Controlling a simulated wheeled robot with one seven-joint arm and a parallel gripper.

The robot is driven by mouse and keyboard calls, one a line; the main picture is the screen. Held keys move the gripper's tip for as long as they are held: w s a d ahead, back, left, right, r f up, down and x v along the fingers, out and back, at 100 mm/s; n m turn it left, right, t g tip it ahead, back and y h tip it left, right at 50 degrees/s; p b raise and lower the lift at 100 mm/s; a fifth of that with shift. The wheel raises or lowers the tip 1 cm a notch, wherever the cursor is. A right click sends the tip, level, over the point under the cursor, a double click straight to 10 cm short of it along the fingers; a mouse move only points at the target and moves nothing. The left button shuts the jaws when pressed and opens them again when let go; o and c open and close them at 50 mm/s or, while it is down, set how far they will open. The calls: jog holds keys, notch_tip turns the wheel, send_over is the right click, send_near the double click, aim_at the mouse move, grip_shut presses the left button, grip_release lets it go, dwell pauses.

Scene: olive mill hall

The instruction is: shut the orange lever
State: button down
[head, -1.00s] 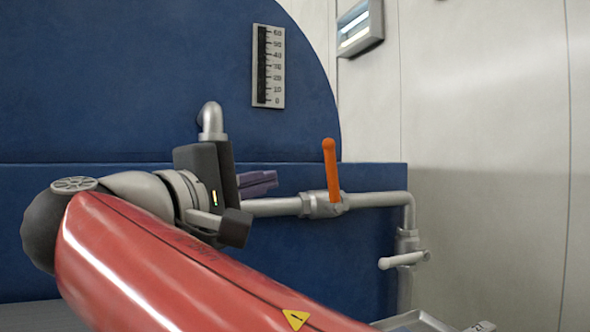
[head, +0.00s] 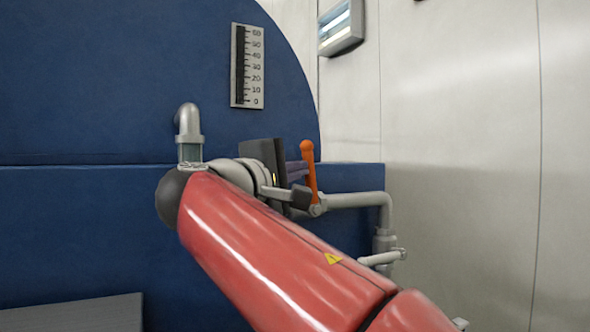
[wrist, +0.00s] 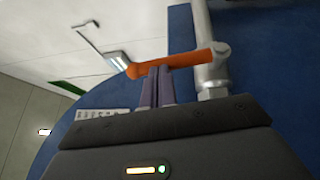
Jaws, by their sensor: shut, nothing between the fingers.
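The orange lever (head: 309,168) stands nearly upright on the grey pipe's valve in the head view, tilted slightly. In the wrist view the orange lever (wrist: 180,61) lies across the picture, its rounded end to the left and its pivot at the valve (wrist: 213,72) on the right. My gripper (head: 298,172) is shut and empty, right beside the lever. In the wrist view the tips of my gripper (wrist: 159,70) meet the lever's side near its rounded end; I cannot tell whether they touch. The valve body is partly hidden behind my gripper in the head view.
The grey pipe (head: 358,199) runs right from the valve and bends down to a second valve with a pale lever (head: 381,258). A blue tank (head: 90,90) with a scale plate (head: 247,66) stands behind. An elbow pipe (head: 188,125) rises left of my gripper. A pale wall is at right.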

jog(key=shift+w+d+r+m+g+y+p, duration=0.35)
jog(key=shift+d+p, duration=0.35)
jog(key=shift+p, duration=0.25)
jog(key=shift+d+r, duration=0.1)
